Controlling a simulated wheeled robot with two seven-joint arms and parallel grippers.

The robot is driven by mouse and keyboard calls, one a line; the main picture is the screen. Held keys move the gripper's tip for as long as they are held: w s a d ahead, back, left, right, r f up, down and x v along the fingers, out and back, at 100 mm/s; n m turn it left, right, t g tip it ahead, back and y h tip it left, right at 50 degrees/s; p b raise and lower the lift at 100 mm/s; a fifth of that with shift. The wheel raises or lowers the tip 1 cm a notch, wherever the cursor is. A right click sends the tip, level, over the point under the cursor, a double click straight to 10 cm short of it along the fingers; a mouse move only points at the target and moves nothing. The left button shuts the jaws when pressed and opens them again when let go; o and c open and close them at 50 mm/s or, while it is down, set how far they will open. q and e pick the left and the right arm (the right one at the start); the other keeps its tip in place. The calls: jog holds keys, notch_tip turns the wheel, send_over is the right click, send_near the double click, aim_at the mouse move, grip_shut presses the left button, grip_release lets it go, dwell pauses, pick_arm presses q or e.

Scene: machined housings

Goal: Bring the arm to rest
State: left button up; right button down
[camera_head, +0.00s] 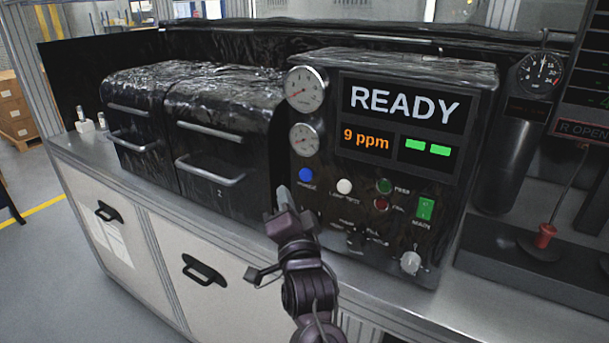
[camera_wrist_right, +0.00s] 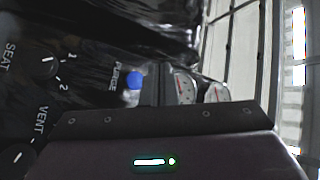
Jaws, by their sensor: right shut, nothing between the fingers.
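My right gripper (camera_head: 284,198) is shut and empty. In the head view it points up in front of the lower left part of the black control panel (camera_head: 470,100). Its tip is close to the blue PURGE button (camera_head: 306,175), just left of and below it. I cannot tell whether it touches the panel. In the right wrist view the blue button (camera_wrist_right: 135,81) shows beside the dark gripper body (camera_wrist_right: 160,150), with the SEAT and VENT knobs at the left. My left gripper is not in view.
Two black chambers with handles (camera_head: 211,130) stand left of the panel on a metal bench (camera_head: 420,305). A red-knobbed lever (camera_head: 544,236) stands at the right. The screen (camera_head: 404,105) reads READY and 9 ppm. White cabinet doors (camera_head: 220,285) lie below.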

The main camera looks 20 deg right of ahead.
dwell(0.4)
jog(key=s+f+n+g+y, duration=0.2)
jog(key=s+f+n+g, duration=0.2)
jog(key=f, duration=0.4)
jog(key=s+f+n+g+y, duration=0.2)
jog(key=s+f+n+g, duration=0.2)
jog(key=f, duration=0.4)
jog(key=s+d+f+n+g, duration=0.1)
jog(key=s+f+n+g, duration=0.15)
jog(key=s, duration=0.35)
jog(key=s+d+f+n+g+h, duration=0.1)
jog(key=s+f+n+g, duration=0.1)
jog(key=s+f+g, duration=0.3)
jog(key=s+d+f+n+g, duration=0.1)
jog(key=s+f+n+g, duration=0.15)
jog(key=s, duration=0.55)
notch_tip(320, 180, down, 31)
jog(key=s, duration=0.2)
jog(key=s+d+f+g, duration=0.1)
jog(key=s+d+f, duration=0.2)
jog(key=s+f, duration=1.4)
jog(key=shift+s+d+n, duration=0.2)
jog(key=shift+s+n, duration=0.1)
jog(key=shift+s, duration=0.55)
